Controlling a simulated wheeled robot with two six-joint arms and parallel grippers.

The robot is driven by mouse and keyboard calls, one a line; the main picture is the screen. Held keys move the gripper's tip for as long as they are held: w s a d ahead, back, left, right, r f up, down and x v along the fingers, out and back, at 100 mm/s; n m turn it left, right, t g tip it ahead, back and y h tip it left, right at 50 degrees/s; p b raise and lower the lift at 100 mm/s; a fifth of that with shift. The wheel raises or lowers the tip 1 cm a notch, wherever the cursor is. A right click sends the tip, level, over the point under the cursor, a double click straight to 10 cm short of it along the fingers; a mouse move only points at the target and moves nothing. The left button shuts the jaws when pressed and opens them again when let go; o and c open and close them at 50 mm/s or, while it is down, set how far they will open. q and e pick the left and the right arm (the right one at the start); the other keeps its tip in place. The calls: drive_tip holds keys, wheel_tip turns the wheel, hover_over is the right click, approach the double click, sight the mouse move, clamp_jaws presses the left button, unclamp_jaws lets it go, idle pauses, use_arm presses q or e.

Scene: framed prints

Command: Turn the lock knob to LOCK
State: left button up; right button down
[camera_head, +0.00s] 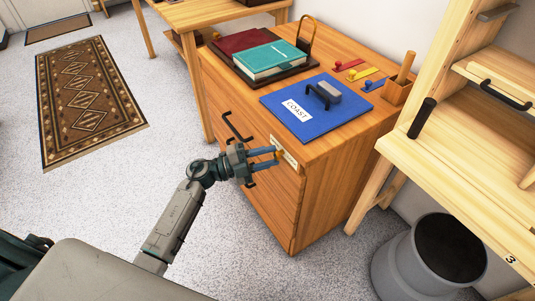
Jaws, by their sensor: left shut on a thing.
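A wooden drawer cabinet (325,190) stands in the middle of the camera_head view. A pale label plate (289,160) is on the upper right of its front. A small brass-coloured lock knob (279,155) shows beside the plate. My left gripper (276,156) reaches in from the left and is shut on the knob, with its fingers in front of the cabinet face. The fingers hide most of the knob, and its turn angle and the lettering on the plate are too small to tell. My right gripper is not in view.
The cabinet top holds a blue board (312,117) marked COAST, a teal book (270,60) and a wooden cup (397,90). Black drawer handles (236,126) stick out near my left gripper. A grey bin (425,262) and a wooden desk (460,150) stand at right.

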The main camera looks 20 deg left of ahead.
use_arm(q)
drive_tip(key=shift+r+m+g+y+p, duration=0.1)
drive_tip(key=shift+m+g+y+p, duration=0.2)
drive_tip(key=shift+m, duration=0.8)
drive_tip(key=shift+r+m+g+y+p, duration=0.1)
drive_tip(key=shift+m+g+y+p, duration=0.2)
drive_tip(key=shift+m, duration=0.8)
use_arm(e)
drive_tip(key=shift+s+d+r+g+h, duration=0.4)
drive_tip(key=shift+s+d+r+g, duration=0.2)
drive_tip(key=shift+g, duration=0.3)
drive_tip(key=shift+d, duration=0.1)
use_arm(q)
drive_tip(key=o, duration=0.9)
drive_tip(key=shift+o, duration=0.2)
drive_tip(key=v, duration=1)
drive_tip(key=shift+s+a, duration=0.25)
drive_tip(key=shift+a, duration=0.1)
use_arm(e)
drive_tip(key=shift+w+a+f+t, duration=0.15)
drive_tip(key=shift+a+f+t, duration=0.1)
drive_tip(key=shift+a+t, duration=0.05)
